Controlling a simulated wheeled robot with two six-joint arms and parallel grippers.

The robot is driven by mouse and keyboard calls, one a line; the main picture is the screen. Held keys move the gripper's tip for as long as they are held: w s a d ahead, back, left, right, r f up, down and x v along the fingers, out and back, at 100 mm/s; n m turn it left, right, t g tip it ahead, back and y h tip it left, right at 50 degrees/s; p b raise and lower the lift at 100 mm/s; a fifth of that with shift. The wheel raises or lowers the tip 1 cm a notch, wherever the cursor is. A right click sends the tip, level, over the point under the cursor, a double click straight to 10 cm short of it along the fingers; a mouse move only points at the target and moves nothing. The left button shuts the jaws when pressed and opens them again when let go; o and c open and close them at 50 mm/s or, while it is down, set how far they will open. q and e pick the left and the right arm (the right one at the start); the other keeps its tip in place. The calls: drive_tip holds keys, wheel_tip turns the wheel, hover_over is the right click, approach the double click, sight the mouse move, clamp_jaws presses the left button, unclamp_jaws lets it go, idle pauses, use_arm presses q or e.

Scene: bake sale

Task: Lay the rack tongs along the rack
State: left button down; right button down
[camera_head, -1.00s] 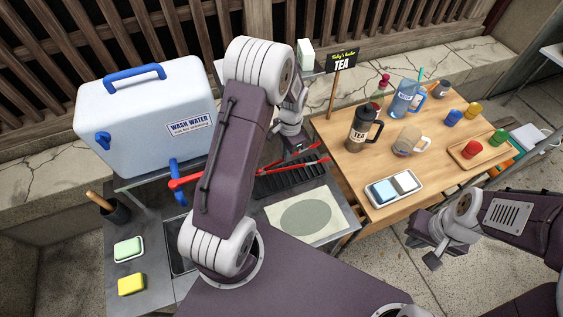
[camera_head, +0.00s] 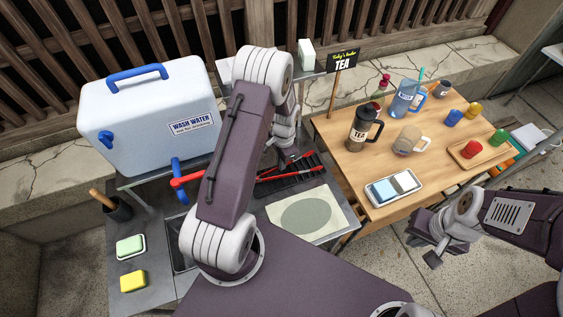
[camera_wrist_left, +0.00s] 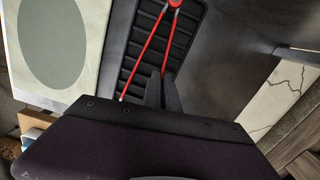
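The red rack tongs (camera_head: 308,160) lie over the black slatted rack (camera_head: 308,180), their two arms spread in a V. In the left wrist view the tongs (camera_wrist_left: 151,40) cross the rack (camera_wrist_left: 137,50) lengthwise, with the pivot at the top edge. My left gripper (camera_head: 287,163) is low over the rack. In the left wrist view its two fingers (camera_wrist_left: 162,80) are close together around one tong arm; the contact is partly hidden. Whether the tongs rest fully on the rack is unclear. My right gripper (camera_head: 428,243) is empty, off the table's front edge; its fingers are unclear.
A white wash water box (camera_head: 150,125) stands left, with a blue tap. A mat with a green oval (camera_head: 306,213) lies before the rack. The wooden table (camera_head: 347,165) to the right holds a tea jug (camera_head: 362,132), pitcher and cups. Sponges lie at front left.

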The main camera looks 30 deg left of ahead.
use_arm(q)
drive_tip(key=shift+f, duration=0.35)
drive_tip(key=c, duration=1.6)
unclamp_jaws()
drive_tip(key=shift+c, duration=0.2)
drive_tip(key=shift+r, duration=0.1)
